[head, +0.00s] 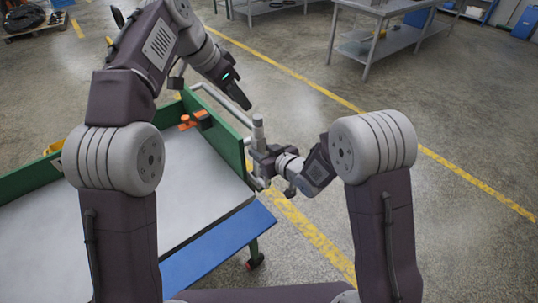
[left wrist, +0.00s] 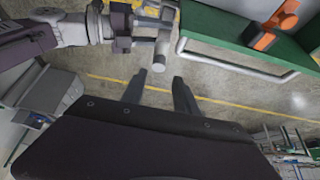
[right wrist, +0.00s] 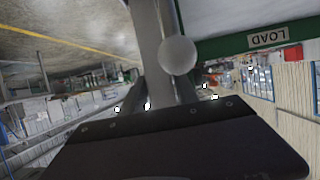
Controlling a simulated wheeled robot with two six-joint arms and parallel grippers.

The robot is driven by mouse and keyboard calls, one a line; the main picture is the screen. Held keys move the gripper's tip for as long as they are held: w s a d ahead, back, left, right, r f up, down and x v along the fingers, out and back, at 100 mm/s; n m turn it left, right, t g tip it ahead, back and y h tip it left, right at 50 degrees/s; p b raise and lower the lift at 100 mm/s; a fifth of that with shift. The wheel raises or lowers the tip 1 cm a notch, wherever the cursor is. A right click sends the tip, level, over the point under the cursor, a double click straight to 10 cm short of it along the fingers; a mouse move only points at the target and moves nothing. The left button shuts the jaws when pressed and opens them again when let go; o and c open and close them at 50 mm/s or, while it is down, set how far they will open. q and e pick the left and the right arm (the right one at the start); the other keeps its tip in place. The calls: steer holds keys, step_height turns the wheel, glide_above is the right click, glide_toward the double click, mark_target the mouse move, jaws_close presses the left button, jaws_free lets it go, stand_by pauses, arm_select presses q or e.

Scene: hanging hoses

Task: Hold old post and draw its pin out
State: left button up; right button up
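The grey post (head: 258,132) stands upright beside the cart's right edge. My right gripper (head: 264,165) is level around it from the right. In the right wrist view the post (right wrist: 150,40) runs between the two fingers, which look closed on it. A round grey end (right wrist: 178,55) faces that camera beside the post; I cannot tell whether it is the pin. My left gripper (head: 240,95) is above and left of the post, pointing down. In the left wrist view its fingers (left wrist: 159,95) are apart and empty, with the post's round top (left wrist: 158,64) just beyond them.
The cart has green walls (head: 232,152), a grey top (head: 150,200) and a blue front ledge (head: 220,245). A bent grey handle bar (head: 222,104) lies near the post. An orange and black piece (head: 195,121) sits on the wall. Metal tables (head: 390,35) stand far behind; floor right is clear.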

steer(key=shift+w+a+f, duration=0.25)
steer(key=shift+w+a, duration=0.1)
steer(key=shift+w, duration=0.15)
steer(key=shift+c, duration=0.3)
